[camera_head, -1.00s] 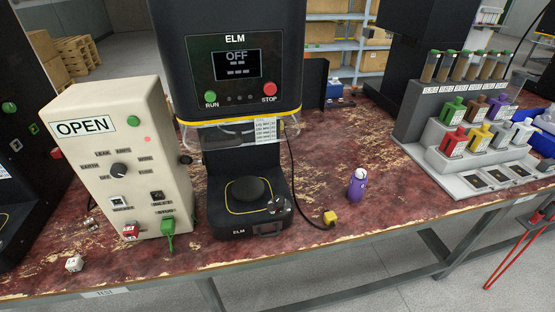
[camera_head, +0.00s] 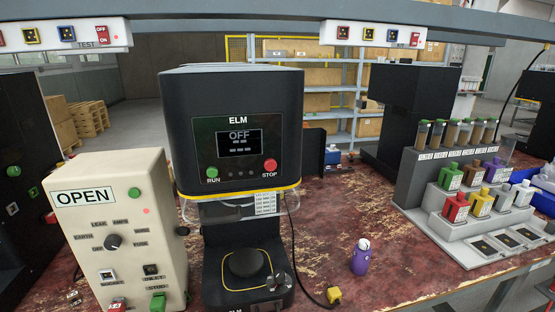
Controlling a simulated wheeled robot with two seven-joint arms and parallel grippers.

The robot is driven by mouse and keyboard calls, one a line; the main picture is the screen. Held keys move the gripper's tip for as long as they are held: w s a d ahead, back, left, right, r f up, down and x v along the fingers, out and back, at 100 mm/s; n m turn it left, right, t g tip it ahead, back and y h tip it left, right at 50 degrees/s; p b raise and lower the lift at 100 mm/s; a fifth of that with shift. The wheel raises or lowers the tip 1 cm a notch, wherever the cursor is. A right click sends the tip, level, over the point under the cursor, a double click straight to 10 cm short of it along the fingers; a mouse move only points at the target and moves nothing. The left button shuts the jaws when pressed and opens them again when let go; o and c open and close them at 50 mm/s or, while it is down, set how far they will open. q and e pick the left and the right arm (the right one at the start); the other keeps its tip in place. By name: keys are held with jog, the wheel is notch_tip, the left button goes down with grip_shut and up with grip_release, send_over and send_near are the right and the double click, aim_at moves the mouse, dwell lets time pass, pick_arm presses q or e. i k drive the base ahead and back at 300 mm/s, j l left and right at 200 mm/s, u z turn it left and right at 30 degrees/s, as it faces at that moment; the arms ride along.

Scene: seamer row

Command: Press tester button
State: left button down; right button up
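A cream tester box (camera_head: 120,235) with an "OPEN" label stands on the red worn bench at the left. Its front carries a green round button (camera_head: 134,193) at the upper right, a small lit red lamp (camera_head: 146,211) below that, a black rotary knob (camera_head: 113,242), small sockets and switches, and a green plug (camera_head: 158,302) at the lower edge. To its right stands the black ELM machine (camera_head: 238,130), its display reading "OFF", with a green RUN button (camera_head: 212,173) and a red STOP button (camera_head: 270,166). Neither of my grippers is in view.
A purple bottle (camera_head: 360,258) and a yellow plug (camera_head: 333,295) on a black cable are right of the machine. A stepped rack (camera_head: 425,215) with coloured bottles and tubes stands further right. White switch strips (camera_head: 378,35) hang from an overhead rail. Bench between bottle and rack is clear.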

aim_at(134, 193)
jog(key=u, duration=1.3)
